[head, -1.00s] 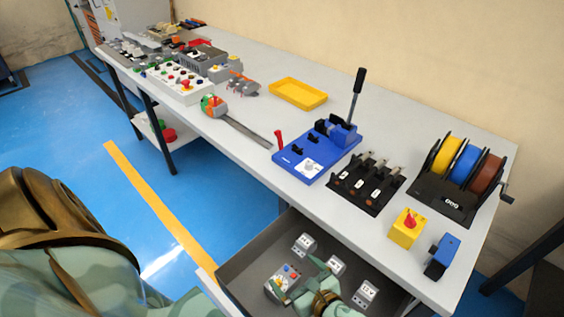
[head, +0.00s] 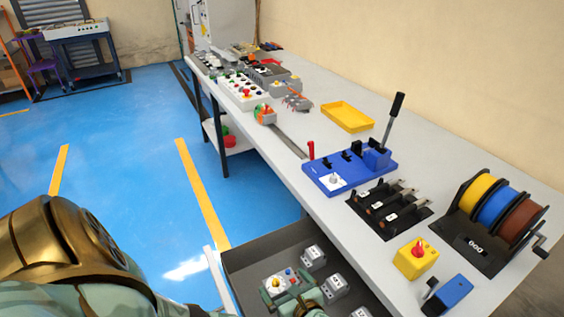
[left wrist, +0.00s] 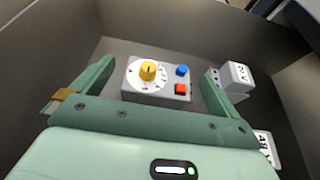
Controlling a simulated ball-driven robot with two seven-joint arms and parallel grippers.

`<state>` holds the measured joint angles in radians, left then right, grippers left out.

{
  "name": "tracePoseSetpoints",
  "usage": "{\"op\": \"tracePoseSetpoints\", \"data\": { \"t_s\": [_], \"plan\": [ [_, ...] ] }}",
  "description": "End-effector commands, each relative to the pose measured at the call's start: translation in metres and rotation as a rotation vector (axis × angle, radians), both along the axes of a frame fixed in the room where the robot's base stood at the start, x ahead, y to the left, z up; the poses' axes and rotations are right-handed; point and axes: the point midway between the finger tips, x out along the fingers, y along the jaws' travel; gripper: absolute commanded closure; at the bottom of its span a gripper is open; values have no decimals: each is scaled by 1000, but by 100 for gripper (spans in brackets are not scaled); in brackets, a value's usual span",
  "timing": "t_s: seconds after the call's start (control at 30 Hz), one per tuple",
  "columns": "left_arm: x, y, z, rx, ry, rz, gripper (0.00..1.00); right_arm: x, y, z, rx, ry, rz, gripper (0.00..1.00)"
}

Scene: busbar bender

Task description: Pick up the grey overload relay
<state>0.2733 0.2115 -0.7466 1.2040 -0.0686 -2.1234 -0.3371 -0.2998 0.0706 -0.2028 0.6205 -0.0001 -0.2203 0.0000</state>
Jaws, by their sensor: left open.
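The grey overload relay (head: 286,278) lies in the open drawer. It has a yellow dial, a blue button and a red button. In the left wrist view the relay (left wrist: 157,88) sits between the two fingers. My left gripper (head: 287,287) is open over the drawer, and its fingers appear on either side of the relay in the head view. In the left wrist view the gripper (left wrist: 155,78) is wide open, with gaps between fingers and relay. Contact cannot be seen. My right gripper is not in view.
Other small grey-white modules (head: 313,257) lie in the drawer (head: 240,262) to the right of the relay; one stands close to the right finger in the wrist view (left wrist: 237,76). The drawer walls surround the gripper. The table (head: 300,170) above carries a blue bender (head: 345,172) and wire spools (head: 500,208).

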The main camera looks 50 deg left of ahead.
Motion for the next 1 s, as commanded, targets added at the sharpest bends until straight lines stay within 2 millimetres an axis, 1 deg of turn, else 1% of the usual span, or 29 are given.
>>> {"op": "tracePoseSetpoints", "data": {
  "t_s": [0.1, 0.23, 0.33, 0.53, 0.57, 0.6, 0.67, 0.7, 0.93, 1.0],
  "plan": [
    [7, 20, -10, 5, 0, -1, 0, -6, -1, -12, -1, 13, 1, 68],
    [11, 36, -16, 4, 2, 0, 0, -9, -3, -19, -4, 20, 1, 68],
    [13, 41, -16, 2, 0, -1, 0, -9, -4, -20, -5, 21, 1, 68],
    [13, 41, -15, 1, -1, -1, 0, -8, -7, -19, -9, 19, 1, 68],
    [13, 41, -15, 1, 0, -1, 8, -8, -8, -19, -9, 19, 1, 68],
    [13, 41, -15, 1, 0, -1, 19, -8, -9, -19, -11, 20, 1, 68],
    [13, 41, -15, 1, 0, -1, 36, -8, -10, -19, -13, 19, 1, 68],
    [13, 41, -15, 1, 0, -1, 47, -8, -10, -19, -13, 19, 1, 68],
    [13, 41, -15, 2, 0, -1, 46, -8, -10, -18, -14, 19, 1, 68],
    [13, 41, -10, 2, -1, -1, 46, -7, -10, -16, -14, 15, 1, 68]
  ]
}}
